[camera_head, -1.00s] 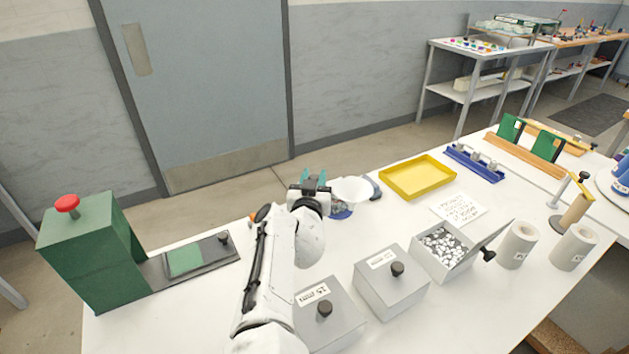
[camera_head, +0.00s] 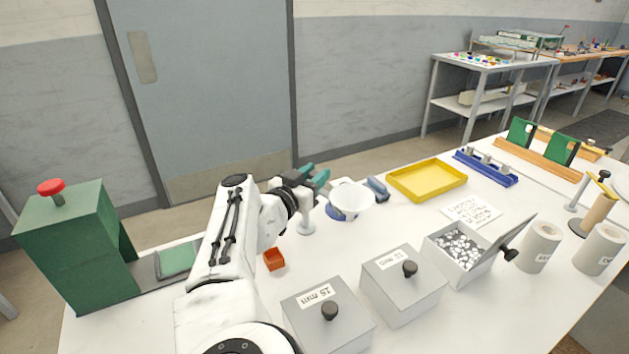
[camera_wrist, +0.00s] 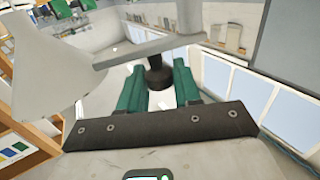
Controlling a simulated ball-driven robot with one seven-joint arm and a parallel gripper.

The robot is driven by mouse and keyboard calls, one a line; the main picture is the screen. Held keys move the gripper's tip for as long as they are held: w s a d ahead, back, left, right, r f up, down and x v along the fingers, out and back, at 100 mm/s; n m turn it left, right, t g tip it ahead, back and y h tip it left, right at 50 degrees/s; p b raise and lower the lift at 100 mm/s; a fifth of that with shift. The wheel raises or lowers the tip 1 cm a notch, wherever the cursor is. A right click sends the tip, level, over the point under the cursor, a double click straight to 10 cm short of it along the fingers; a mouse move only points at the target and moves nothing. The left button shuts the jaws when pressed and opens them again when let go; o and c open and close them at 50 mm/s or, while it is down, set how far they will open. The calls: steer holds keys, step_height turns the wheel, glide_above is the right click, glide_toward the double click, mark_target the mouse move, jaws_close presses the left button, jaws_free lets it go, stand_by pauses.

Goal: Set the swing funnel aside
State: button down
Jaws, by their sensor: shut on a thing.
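The swing funnel is a white cone (camera_head: 350,201) on an arm beside a pale post (camera_head: 306,222). In the wrist view the grey-white cone (camera_wrist: 45,65) fills the left side, and its flat arm (camera_wrist: 135,52) runs right to the post. My gripper (camera_head: 314,179) is at the funnel's post end, left of the cone. In the wrist view my green fingers (camera_wrist: 160,87) are shut around a dark knob (camera_wrist: 157,76) below that arm. The exact contact is partly hidden.
A green press (camera_head: 75,250) with a red button stands at left. A small orange box (camera_head: 273,260) lies near my arm. Grey lidded boxes (camera_head: 402,285) stand in front, one open. A yellow tray (camera_head: 428,180) and blue rack (camera_head: 485,167) lie right. A blue object sits by the cone.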

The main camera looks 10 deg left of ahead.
steer(key=shift+a+r, duration=0.1)
steer(key=c, duration=0.9)
jaws_free()
steer(key=shift+o, duration=0.2)
steer(key=shift+s, duration=0.1)
steer(key=p+v, duration=0.1)
steer(key=v, duration=0.9)
steer(key=shift+s, duration=0.25)
steer(key=shift+a, duration=0.1)
